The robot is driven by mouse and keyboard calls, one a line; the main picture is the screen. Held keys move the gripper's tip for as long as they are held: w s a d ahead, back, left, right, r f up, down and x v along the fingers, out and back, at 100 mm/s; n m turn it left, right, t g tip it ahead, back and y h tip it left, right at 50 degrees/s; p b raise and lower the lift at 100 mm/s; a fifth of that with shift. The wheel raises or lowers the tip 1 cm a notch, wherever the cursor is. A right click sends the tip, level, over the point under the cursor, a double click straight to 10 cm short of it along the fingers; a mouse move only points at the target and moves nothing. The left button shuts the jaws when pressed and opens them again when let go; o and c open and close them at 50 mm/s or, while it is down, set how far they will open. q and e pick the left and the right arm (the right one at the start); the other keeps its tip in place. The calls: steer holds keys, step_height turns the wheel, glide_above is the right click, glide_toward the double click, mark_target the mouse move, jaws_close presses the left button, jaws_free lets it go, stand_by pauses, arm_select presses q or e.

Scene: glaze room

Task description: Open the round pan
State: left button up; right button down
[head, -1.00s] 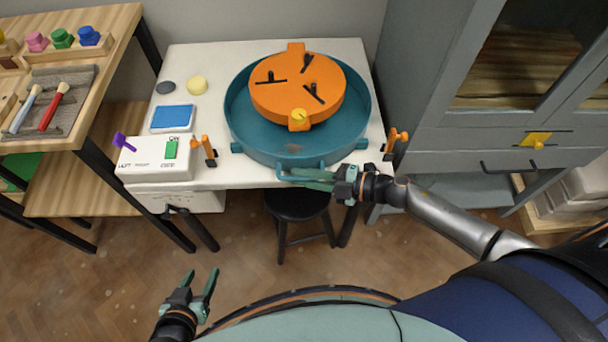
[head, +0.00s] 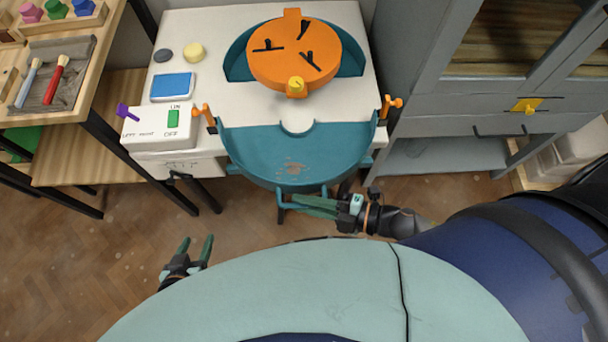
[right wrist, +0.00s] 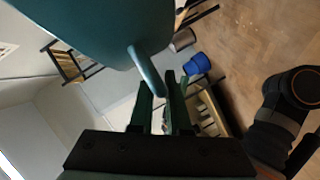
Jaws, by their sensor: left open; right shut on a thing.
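The round teal pan stands in two halves on the white table. The front half (head: 290,160) is pulled toward me and overhangs the front edge; it also shows in the right wrist view (right wrist: 105,25). The back half (head: 237,66) stays behind the orange wheel head (head: 295,52), which has black pins on top. My right gripper (head: 310,206) is shut on the handle of the front half; the handle (right wrist: 146,70) lies between its fingers in the right wrist view. My left gripper (head: 197,250) is open and empty, low over the floor, away from the table.
A white control box (head: 160,128) with a green switch sits on the table's left. Orange clamps (head: 391,105) stand at both sides of the pan. A grey cabinet (head: 440,110) stands right, a wooden shelf left.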

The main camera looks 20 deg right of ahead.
arm_select(q)
steer(key=shift+w+d+r, duration=0.1)
steer(key=shift+w+r, duration=0.1)
steer(key=shift+r, duration=0.05)
arm_select(e)
steer(key=shift+s+a, duration=0.15)
steer(key=shift+s, duration=0.4)
steer(key=c, duration=0.9)
jaws_free()
steer(key=v, duration=1.2)
steer(key=shift+s+d, duration=0.1)
steer(key=shift+d, duration=0.15)
arm_select(q)
steer(key=shift+s+d, duration=0.1)
